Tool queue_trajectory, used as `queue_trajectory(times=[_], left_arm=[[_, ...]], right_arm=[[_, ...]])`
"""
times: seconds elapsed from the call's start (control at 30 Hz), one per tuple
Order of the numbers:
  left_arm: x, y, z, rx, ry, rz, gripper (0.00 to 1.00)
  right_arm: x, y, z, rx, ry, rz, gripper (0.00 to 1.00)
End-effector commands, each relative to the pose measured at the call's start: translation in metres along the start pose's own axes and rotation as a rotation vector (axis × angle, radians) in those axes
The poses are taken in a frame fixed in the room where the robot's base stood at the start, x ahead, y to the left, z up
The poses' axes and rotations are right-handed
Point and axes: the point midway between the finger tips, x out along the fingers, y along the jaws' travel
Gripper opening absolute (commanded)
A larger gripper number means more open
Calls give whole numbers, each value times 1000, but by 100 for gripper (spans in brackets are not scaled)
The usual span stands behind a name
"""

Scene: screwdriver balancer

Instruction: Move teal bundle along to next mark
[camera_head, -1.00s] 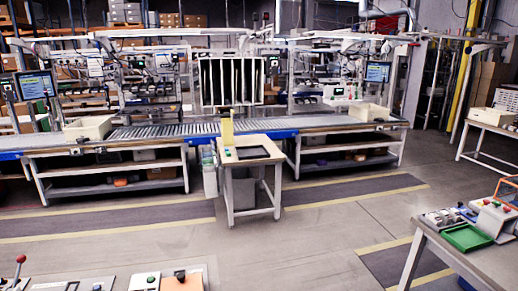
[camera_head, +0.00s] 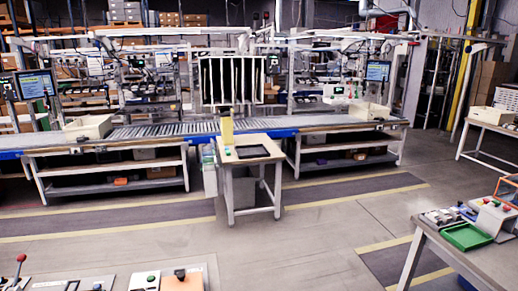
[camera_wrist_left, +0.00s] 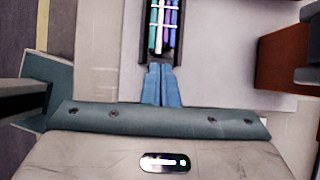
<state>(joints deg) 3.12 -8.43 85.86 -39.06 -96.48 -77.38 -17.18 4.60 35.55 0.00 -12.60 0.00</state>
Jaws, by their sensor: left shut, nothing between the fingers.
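In the left wrist view, my left gripper (camera_wrist_left: 160,68) shows as two blue fingers side by side, shut and empty. Just beyond the fingertips is a dark narrow tray (camera_wrist_left: 146,40) holding several slim rods. A teal rod (camera_wrist_left: 153,32) lies along its left side, with white, blue and purple rods beside it. A pale band crosses the rods. The far end of the tray is cut off by the picture's top edge. I cannot tell whether the fingertips touch the tray. No mark can be made out. My right gripper is in neither view, and the head view shows neither gripper.
In the left wrist view, a pale surface (camera_wrist_left: 225,50) lies right of the tray, with a brown block (camera_wrist_left: 282,50) farther right. In the head view, a small table (camera_head: 248,151) stands before the conveyor bench (camera_head: 240,130). A workbench with a green tray (camera_head: 467,236) is at right. Open floor lies between.

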Motion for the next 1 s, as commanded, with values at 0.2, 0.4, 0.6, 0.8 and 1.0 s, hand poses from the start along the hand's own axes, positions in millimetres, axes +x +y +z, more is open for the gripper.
queue_trajectory(times=[0.2,0.4,0.6,0.8,1.0], left_arm=[[1,0,2,0,-1,0,0],[0,0,0,0,-1,0,0],[-4,0,-7,0,0,1,0],[-11,0,-6,-1,0,-1,0],[-28,0,5,-1,-1,-1,0]], right_arm=[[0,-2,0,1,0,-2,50],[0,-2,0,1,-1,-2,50],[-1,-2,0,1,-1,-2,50],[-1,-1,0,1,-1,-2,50],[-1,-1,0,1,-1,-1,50]])
